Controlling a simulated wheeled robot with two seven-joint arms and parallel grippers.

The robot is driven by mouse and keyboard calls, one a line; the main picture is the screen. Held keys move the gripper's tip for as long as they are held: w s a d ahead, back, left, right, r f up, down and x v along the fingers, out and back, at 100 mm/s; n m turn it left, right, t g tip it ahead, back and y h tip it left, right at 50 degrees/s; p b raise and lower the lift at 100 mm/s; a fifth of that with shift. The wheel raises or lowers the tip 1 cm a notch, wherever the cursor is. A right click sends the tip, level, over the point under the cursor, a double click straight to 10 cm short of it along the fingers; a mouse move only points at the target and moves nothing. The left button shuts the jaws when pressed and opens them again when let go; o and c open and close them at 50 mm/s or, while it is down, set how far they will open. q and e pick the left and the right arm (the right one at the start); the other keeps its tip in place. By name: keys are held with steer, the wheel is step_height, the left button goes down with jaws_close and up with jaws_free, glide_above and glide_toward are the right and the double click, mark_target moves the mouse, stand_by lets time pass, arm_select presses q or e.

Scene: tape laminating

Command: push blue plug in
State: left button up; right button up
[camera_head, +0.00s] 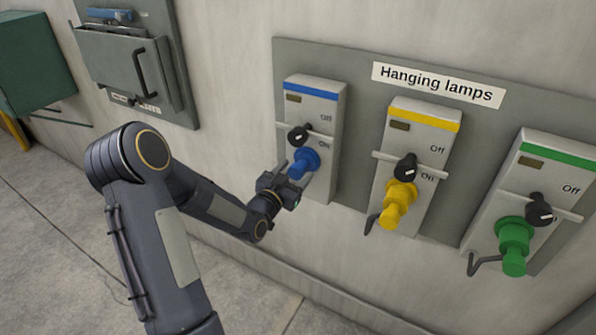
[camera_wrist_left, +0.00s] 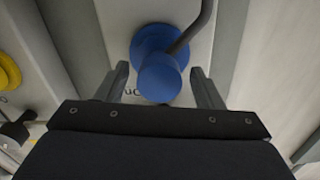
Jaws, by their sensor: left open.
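The blue plug (camera_head: 304,163) sits at the lower part of the left switch box (camera_head: 312,108), the one with a blue stripe. My left gripper (camera_head: 287,184) is just below and left of the plug in the head view. It is open, with a finger on each side of the plug and visible gaps, in the wrist view (camera_wrist_left: 160,88). How deep the plug sits in its socket I cannot tell. My right gripper is not in view.
A black knob (camera_head: 298,134) is just above the blue plug. Boxes with a yellow plug (camera_head: 397,203) and a green plug (camera_head: 514,246) stand to the right on the same panel under a "Hanging lamps" sign (camera_head: 437,85). A grey wall box (camera_head: 130,66) hangs at upper left.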

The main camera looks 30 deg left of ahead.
arm_select(q)
steer(key=s+b, duration=0.1)
steer(key=s, duration=0.5)
steer(key=shift+d, duration=0.15)
steer(key=shift+w, duration=0.1)
steer(key=shift+r, duration=0.1)
steer(key=shift+d+r+g, duration=0.2)
steer(key=shift+d+g, duration=0.05)
steer(key=shift+g, duration=0.05)
steer(key=s+d+r+n+g+h, duration=0.1)
steer(key=s+d+g, duration=0.5)
steer(key=s, duration=0.7)
steer(key=s+d+n+g+h, duration=0.2)
steer(key=s+d+g, duration=0.3)
steer(key=s+d, duration=0.4)
steer(key=s+h, duration=0.1)
steer(key=s, duration=0.3)
steer(key=shift+d+r+g, duration=0.3)
steer(key=shift+r+g, duration=0.1)
steer(key=shift+a, duration=0.1)
